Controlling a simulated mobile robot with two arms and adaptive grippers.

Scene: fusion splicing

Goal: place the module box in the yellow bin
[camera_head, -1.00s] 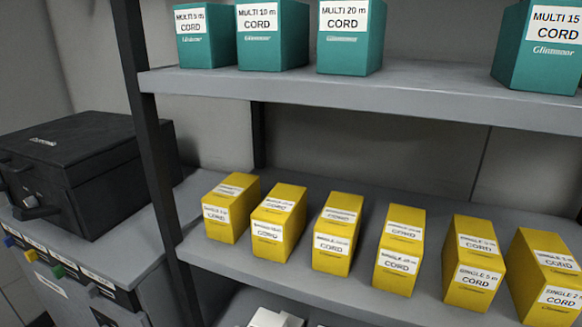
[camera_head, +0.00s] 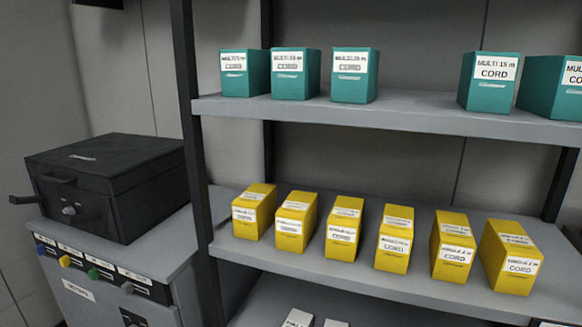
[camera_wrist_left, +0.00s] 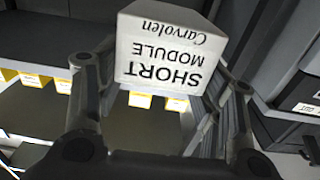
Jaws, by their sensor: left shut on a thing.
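The module box (camera_wrist_left: 165,48) is white, labelled SHORT MODULE, and appears upside down in the left wrist view. My left gripper (camera_wrist_left: 163,78) is shut on it, with one finger on each side. Neither gripper shows in the head view. No yellow bin can be made out in either view.
A metal shelf unit (camera_head: 330,105) holds teal cord boxes (camera_head: 352,75) above and yellow cord boxes (camera_head: 343,228) below. White boxes (camera_head: 298,318) show at the bottom edge. At left, a black case (camera_head: 105,185) stands on a grey cabinet (camera_head: 85,295) with small coloured tabs.

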